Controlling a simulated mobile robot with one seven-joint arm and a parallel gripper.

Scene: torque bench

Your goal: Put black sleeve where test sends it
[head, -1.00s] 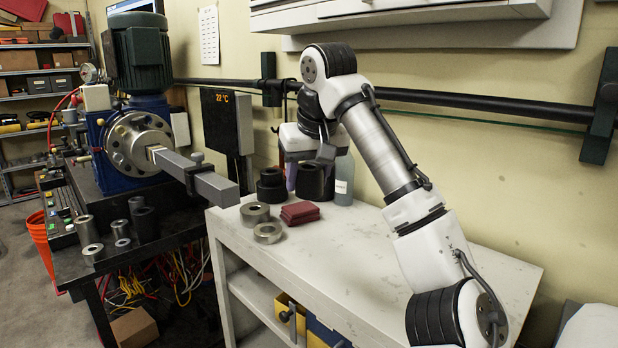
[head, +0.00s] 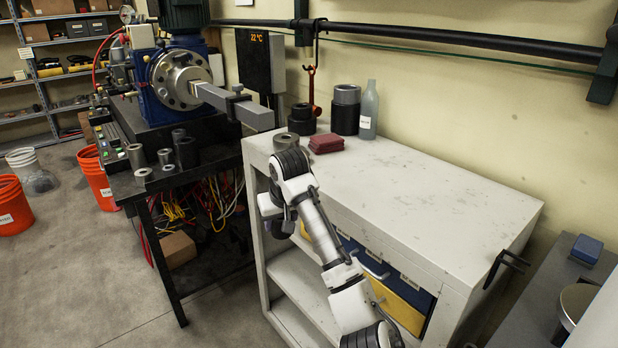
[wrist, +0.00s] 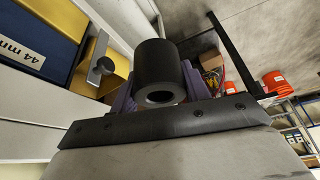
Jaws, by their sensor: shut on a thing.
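A black sleeve (wrist: 160,72) is held between the purple fingers of my gripper (wrist: 157,92), with its round bore facing the wrist camera. In the head view my gripper (head: 282,226) hangs low in front of the left end of the bench cabinet, beside the shelf opening; the sleeve there is dark and hard to make out. The head view shows the blue drawer (head: 352,252) between yellow fronts (head: 402,292).
The white bench top (head: 430,195) carries black rings (head: 301,120), a dark cylinder (head: 346,118), red cloths (head: 326,143) and a bottle (head: 368,110). A blue test machine (head: 165,105) stands left. Orange buckets (head: 90,165) stand on the floor.

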